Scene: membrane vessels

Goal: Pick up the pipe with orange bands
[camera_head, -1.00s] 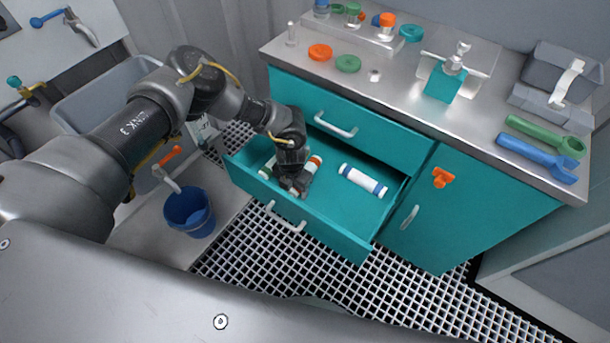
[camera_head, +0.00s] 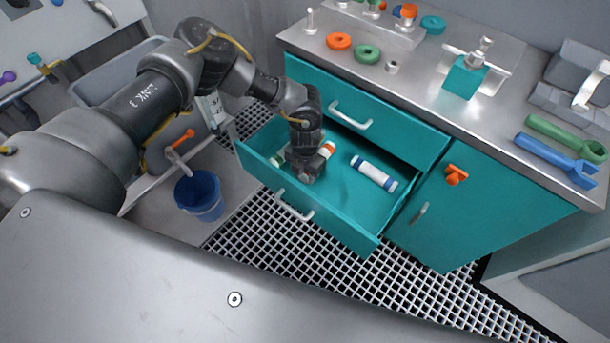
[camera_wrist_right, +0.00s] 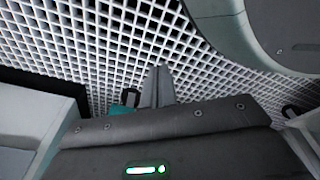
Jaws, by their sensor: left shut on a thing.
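The pipe with orange bands (camera_head: 328,149) is in the open teal drawer (camera_head: 345,212), in the head view. Only its far orange end and a little white show; the rest is hidden by my left gripper (camera_head: 304,174). That gripper points down into the drawer and is shut on the pipe. I cannot tell whether the pipe touches the drawer floor. In the right wrist view, my right gripper (camera_wrist_right: 157,86) shows as a grey finger shape over the floor grating. Its opening is unclear, and no pipe is near it.
A blue-banded pipe (camera_head: 374,174) lies to the right in the drawer. A green-banded one (camera_head: 276,159) is partly hidden left of the gripper. The drawer walls surround them; the counter (camera_head: 420,72) stands behind. A blue bucket (camera_head: 199,195) is at left.

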